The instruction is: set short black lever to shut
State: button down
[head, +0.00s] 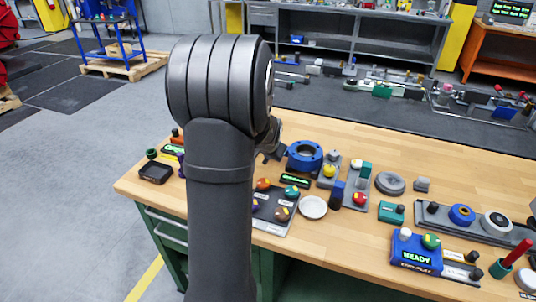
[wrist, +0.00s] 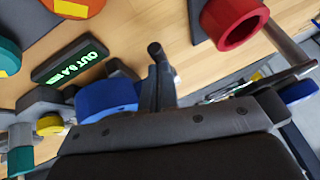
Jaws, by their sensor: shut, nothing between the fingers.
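My gripper (head: 269,152) is low over the bench, just left of the blue round valve body (head: 305,155), and is partly hidden by my arm. In the wrist view its fingers (wrist: 167,86) are together and hold nothing. A short black lever-like post with a round end (wrist: 155,50) shows at the fingertips, right of the blue body (wrist: 106,98). I cannot tell whether they touch, or the lever's exact setting. A small black display with green letters (head: 295,180) lies in front of the blue body; it also shows in the wrist view (wrist: 70,62).
A red ring-ended part (wrist: 236,22) is close on the right in the wrist view. A dark panel with coloured knobs (head: 281,222), a white dish (head: 313,207) and a grey block with a yellow knob (head: 329,172) stand nearby. Bare wooden bench (head: 345,255) lies toward the front.

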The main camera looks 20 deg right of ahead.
jog(key=shift+s+a+f, duration=0.1)
jog(key=shift+s+f, duration=0.05)
jog(key=shift+f, duration=0.15)
jog(key=v, duration=1.3)
jog(key=shift+d+r, duration=0.2)
jog(key=shift+r, duration=0.1)
jog(key=shift+x, duration=6.6)
jog(key=shift+a, duration=0.2)
